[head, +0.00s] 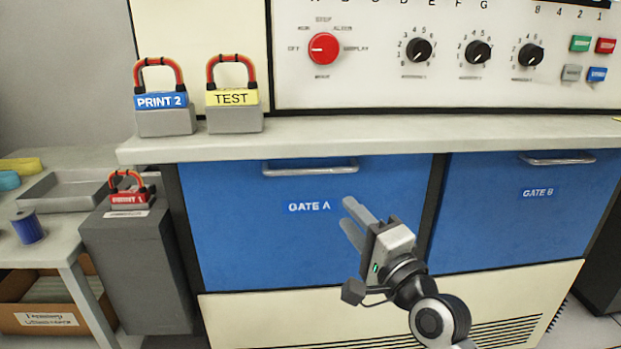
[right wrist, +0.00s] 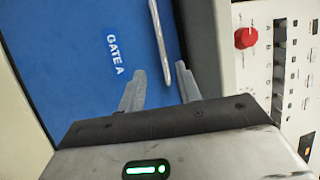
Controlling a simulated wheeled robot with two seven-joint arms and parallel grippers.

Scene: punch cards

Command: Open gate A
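Gate A (head: 235,235) is a blue front panel below the counter with a white "GATE A" label (head: 309,207). A metal bar handle (head: 310,167) runs along its top edge. The panel looks closed, flush with its surround. My right gripper (head: 348,212) is in front of the panel, below and right of the handle, with its two fingers apart and nothing between them. In the right wrist view the fingers (right wrist: 158,82) are open, and the handle (right wrist: 160,45) shows ahead, its near end between them in the picture. I see no contact. My left gripper is not in view.
Gate B (head: 530,215), with its own handle (head: 557,159), is to the right. The counter (head: 400,135) overhangs both gates. Boxes labelled PRINT 2 (head: 165,122) and TEST (head: 234,118) stand on its left end. A grey cabinet (head: 135,260) stands left of gate A.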

